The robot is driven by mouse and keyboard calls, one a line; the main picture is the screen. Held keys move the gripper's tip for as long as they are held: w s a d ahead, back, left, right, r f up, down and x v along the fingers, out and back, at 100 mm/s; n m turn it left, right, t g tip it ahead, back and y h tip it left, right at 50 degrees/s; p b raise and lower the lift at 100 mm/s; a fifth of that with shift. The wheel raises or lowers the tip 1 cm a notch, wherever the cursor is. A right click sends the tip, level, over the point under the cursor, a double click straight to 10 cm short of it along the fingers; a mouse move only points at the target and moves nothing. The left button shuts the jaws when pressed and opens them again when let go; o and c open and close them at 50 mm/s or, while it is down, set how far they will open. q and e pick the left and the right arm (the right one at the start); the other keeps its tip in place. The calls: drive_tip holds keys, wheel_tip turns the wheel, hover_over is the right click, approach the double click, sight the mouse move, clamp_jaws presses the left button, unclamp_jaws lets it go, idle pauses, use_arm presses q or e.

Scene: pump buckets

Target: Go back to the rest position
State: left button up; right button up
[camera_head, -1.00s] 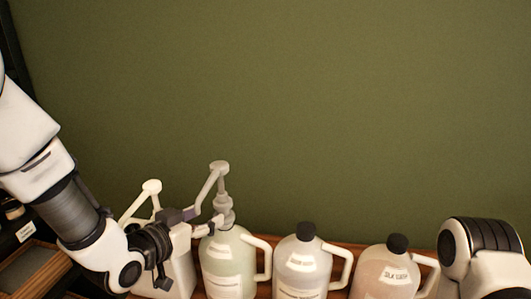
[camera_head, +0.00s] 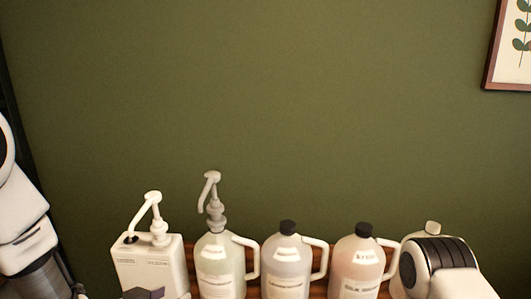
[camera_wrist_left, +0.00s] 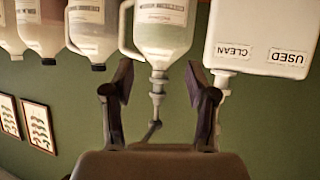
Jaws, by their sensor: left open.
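My left gripper (camera_wrist_left: 160,78) is open in the left wrist view, with nothing between its fingers. The greenish pump bottle (camera_wrist_left: 165,35) shows beyond them, its grey pump in line with the gap. In the head view only a dark tip of this gripper shows at the bottom edge, in front of the white container. The greenish bottle (camera_head: 216,270) stands upright there with its grey pump (camera_head: 214,200) on top. The white container (camera_head: 150,265) has a white pump and a dark hole; its CLEAN and USED labels show in the wrist view. My right gripper is out of view.
Two black-capped jugs, one greyish (camera_head: 287,268) and one pinkish (camera_head: 357,268), stand in a row right of the pump bottle. Another pale jug (camera_head: 432,228) is mostly behind my right arm. The green wall above is clear except for a framed picture (camera_head: 510,45).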

use_arm(q)
drive_tip(key=s+a+f+n+g+y, duration=0.1)
drive_tip(key=s+f+g, duration=0.2)
drive_tip(key=s+f, duration=0.5)
drive_tip(key=s+a+f+n+g+y, duration=0.1)
drive_tip(key=s+f+g, duration=0.25)
drive_tip(key=f, duration=0.85)
drive_tip(key=s+a+f+n+g+y, duration=0.1)
drive_tip(key=s+f+g, duration=0.1)
drive_tip(key=s+f, duration=0.3)
drive_tip(key=s+a+f+g+y, duration=0.1)
drive_tip(key=s+a+f+g, duration=0.1)
drive_tip(key=s, duration=0.9)
wheel_tip(320, 180, down, 3)
drive_tip(key=shift+a+r+n+g, duration=0.2)
drive_tip(key=shift+n+g, duration=0.2)
drive_tip(key=shift+g, duration=0.15)
drive_tip(key=shift+w, duration=0.1)
